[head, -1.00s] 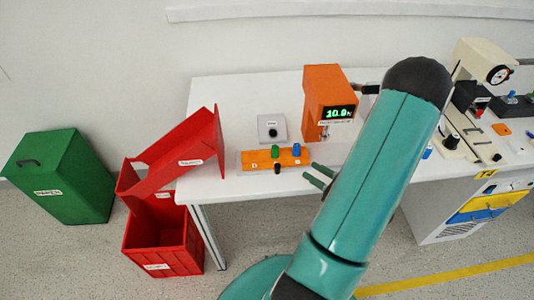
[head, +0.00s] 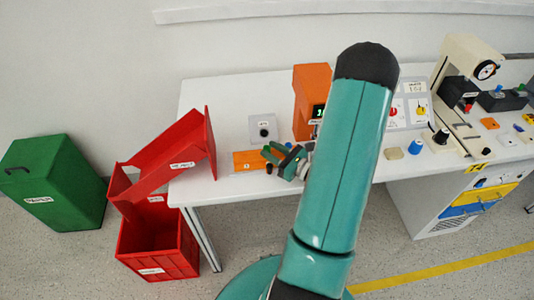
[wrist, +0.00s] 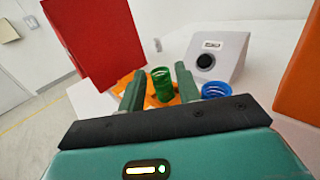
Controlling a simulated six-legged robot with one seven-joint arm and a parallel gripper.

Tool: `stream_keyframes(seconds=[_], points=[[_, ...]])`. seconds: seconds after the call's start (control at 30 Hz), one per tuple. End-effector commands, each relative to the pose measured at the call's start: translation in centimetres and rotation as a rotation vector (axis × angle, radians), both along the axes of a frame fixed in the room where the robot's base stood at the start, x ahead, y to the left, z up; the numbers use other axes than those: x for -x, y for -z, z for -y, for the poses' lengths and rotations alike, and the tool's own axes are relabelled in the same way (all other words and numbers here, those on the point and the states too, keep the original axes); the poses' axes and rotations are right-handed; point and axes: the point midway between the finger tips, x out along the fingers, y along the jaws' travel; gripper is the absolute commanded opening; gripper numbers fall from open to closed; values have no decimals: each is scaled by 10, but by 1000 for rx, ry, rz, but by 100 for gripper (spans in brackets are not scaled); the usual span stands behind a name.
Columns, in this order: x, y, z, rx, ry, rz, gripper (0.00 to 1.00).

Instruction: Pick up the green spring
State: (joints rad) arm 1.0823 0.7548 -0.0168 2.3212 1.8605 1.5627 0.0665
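The green spring (wrist: 162,83) stands upright on the orange block (wrist: 125,84) in the wrist view. My gripper (wrist: 158,85) is open, with one green finger on each side of the spring in the picture. I cannot tell whether either finger touches it. A blue spring (wrist: 215,90) stands to the right, outside the right finger. In the head view my gripper (head: 268,152) is over the orange block (head: 247,160) and hides the springs. A black part (head: 269,169) shows at the block's front.
A grey box with a black knob (head: 263,130) stands behind the block. An orange device with a display (head: 311,100) is to the right. A red chute (head: 180,165) leans at the table's left edge above a red bin (head: 158,245). A green bin (head: 55,185) stands further left.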

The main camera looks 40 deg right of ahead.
Motion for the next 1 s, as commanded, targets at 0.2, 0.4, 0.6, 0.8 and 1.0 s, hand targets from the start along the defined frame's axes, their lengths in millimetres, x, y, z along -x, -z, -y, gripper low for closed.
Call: stream_keyframes(seconds=[0.2,0.4,0.6,0.8,1.0], points=[[0,0,0,0,1,0,28],[0,0,0,0,1,0,0],[0,0,0,0,1,0,0],[0,-2,1,1,0,1,0],[0,-13,3,3,-3,2,0]])
